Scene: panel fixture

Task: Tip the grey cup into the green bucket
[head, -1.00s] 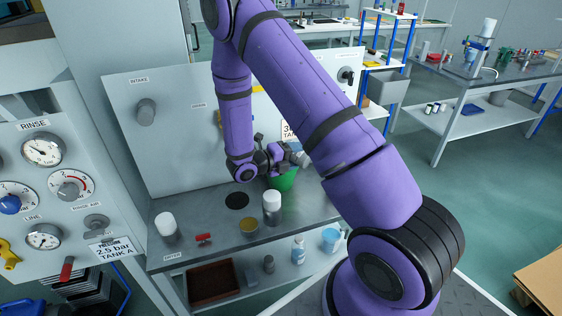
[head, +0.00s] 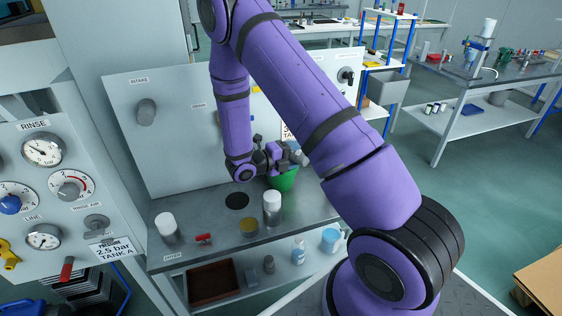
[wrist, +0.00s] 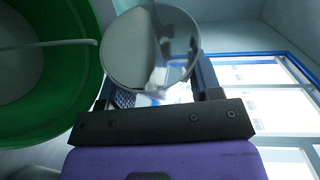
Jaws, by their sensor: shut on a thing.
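The green bucket (head: 284,181) stands on the metal bench in the head view, partly behind my gripper. Its open mouth and thin pale handle show at the left of the wrist view, where the bucket (wrist: 88,85) is large. My gripper (head: 284,157) is over the bucket in the head view. In the wrist view my gripper (wrist: 158,78) is shut on the grey cup (wrist: 150,48), whose round shiny end faces the camera beside the bucket's rim. In the head view the cup (head: 298,154) is small and looks tilted. I cannot see its contents.
A grey panel (head: 165,150) rises behind. The lower shelf holds a brown tray (head: 213,282), bottles and a blue cup (head: 330,240).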

